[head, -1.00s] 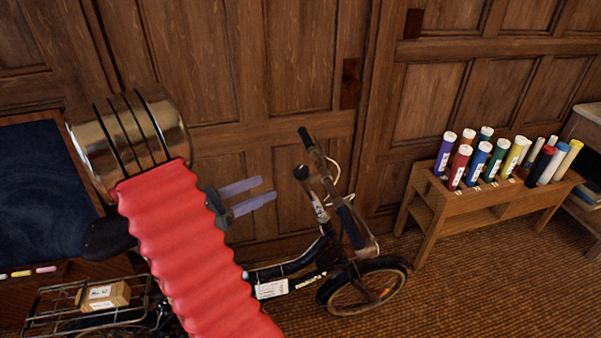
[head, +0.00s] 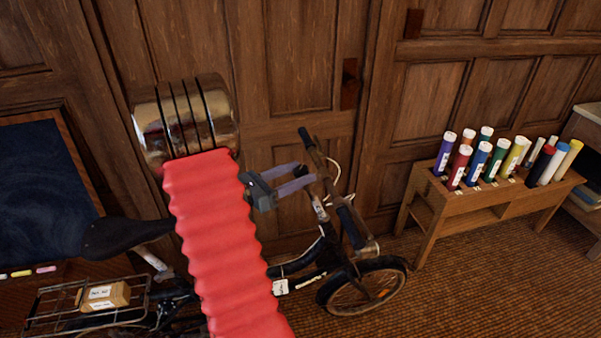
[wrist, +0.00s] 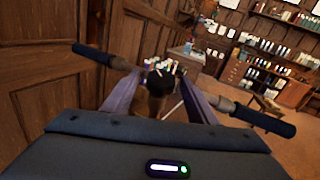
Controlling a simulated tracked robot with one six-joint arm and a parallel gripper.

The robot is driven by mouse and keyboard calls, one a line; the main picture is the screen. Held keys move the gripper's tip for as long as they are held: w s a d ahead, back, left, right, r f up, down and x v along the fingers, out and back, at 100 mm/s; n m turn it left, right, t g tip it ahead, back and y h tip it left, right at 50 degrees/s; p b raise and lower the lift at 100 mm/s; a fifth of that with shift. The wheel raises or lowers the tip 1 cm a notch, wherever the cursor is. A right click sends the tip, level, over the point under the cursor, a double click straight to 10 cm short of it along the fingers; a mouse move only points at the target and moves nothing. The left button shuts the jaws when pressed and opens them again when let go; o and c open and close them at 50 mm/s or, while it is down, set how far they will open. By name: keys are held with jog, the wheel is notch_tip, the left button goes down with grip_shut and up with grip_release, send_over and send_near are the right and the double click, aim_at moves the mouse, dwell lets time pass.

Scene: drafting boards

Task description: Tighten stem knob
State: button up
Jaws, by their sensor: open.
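The stem knob (wrist: 159,82) is a black round cap on top of the bicycle's stem, between the handlebars. In the wrist view it lies between my two purple fingers, which appear apart from it on both sides. My gripper (head: 304,173) is open and reaches from the left to the handlebar area in the head view, where its fingers partly hide the knob. The bicycle's handlebar grips (wrist: 265,121) spread to both sides in the wrist view. Whether the fingers are level with the knob is hard to tell.
The bicycle's saddle (head: 112,238) and rear rack with a small box (head: 104,296) are at the left. A panelled wooden wall (head: 300,60) stands close behind the bicycle. A wooden rack (head: 436,207) of coloured tubes is at the right, with open floor before it.

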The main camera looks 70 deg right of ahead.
jog(key=shift+s+d, duration=0.45)
jog(key=shift+d, duration=0.1)
jog(key=shift+c, duration=0.3)
jog(key=c, duration=1)
jog(key=shift+m+g+y, duration=0.4)
jog(key=shift+m+g, duration=0.1)
jog(key=m+g+y, duration=0.1)
jog(key=m+y, duration=0.1)
jog(key=m+g+y, duration=0.2)
jog(key=m, duration=0.1)
jog(key=shift+d+g+y, duration=0.1)
jog(key=shift+g+y, duration=0.2)
jog(key=shift+y, duration=0.1)
jog(key=shift+m+g+y, duration=0.8)
jog(key=shift+m+y, duration=2.3)
jog(key=shift+y, duration=0.2)
